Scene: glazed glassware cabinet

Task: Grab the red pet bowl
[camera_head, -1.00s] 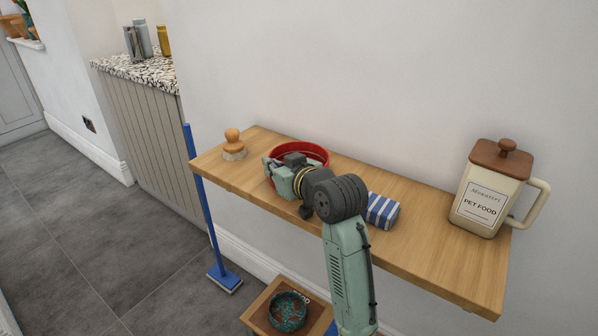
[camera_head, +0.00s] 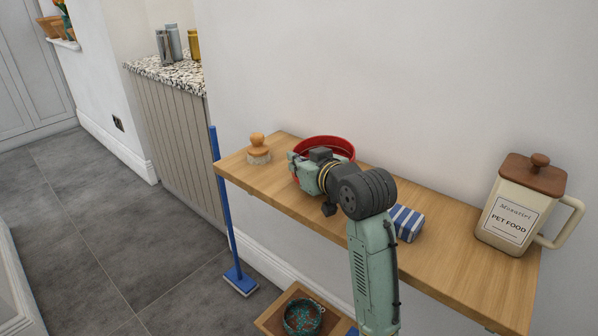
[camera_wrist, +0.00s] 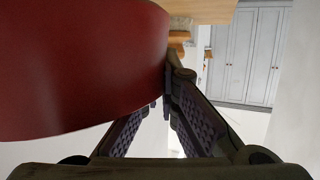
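The red pet bowl (camera_head: 337,145) shows behind my gripper, towards the left part of the wooden shelf. It looks raised a little above the board, though my gripper hides its underside. In the wrist view its red wall (camera_wrist: 85,60) fills the upper left. My gripper (camera_wrist: 163,98) has its fingers drawn together at the bowl's edge. One fingertip lies against the right edge of the wall, and the other is partly hidden behind the bowl. It looks shut on the bowl wall.
The wooden shelf (camera_head: 455,255) also bears a wooden-knobbed brush (camera_head: 258,150) at left, a blue-striped block (camera_head: 407,223) and a pet food jar (camera_head: 520,205) at right. A blue-handled broom (camera_head: 224,195) stands by the shelf's left end. A wall runs behind.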

